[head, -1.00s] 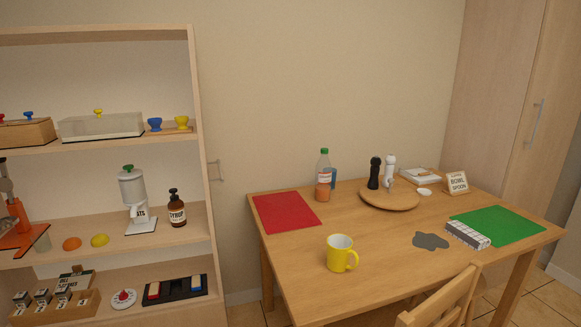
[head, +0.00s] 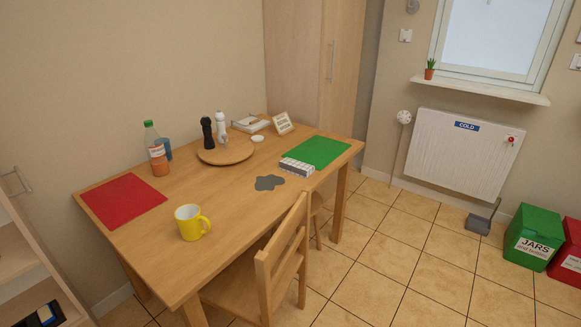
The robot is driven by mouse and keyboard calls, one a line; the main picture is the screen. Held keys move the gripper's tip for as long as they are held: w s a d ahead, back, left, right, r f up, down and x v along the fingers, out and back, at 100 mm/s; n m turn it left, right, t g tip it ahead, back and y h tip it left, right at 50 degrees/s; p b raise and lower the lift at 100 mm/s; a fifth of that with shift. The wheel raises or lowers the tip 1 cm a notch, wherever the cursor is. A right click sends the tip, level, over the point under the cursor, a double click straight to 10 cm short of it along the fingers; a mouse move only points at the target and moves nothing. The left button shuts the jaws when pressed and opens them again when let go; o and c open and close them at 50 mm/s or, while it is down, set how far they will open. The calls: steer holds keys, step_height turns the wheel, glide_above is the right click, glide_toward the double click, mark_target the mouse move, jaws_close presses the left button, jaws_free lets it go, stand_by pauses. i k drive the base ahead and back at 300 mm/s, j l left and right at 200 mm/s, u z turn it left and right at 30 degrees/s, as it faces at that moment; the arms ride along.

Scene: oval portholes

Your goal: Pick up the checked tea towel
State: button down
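A small white block-like item with dark grid lines (head: 297,167) lies on the wooden table (head: 232,200), at the near left edge of a green mat (head: 319,151). Its pattern fits a folded checked tea towel, but it is too small to be sure. No other checked cloth shows. My gripper is not in the head view.
A yellow mug (head: 189,222), red mat (head: 123,201), bottle (head: 157,152), round board (head: 225,151) with two mills and a grey patch (head: 269,183) are on the table. A chair (head: 270,262) stands at its front.

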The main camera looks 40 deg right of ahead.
mark_target(297, 168)
steer(key=i+l+u, duration=0.2)
steer(key=i+l, duration=0.15)
steer(key=l, duration=0.3)
steer(key=i+l+u, duration=0.15)
steer(key=l, duration=0.2)
steer(key=i+l+u, duration=0.1)
steer(key=l, duration=0.25)
steer(key=i+l+u, duration=0.1)
steer(key=i+l, duration=0.15)
steer(key=i+l+u, duration=0.1)
steer(key=l, duration=0.4)
steer(key=i+l+u, duration=0.15)
steer(key=l, duration=0.25)
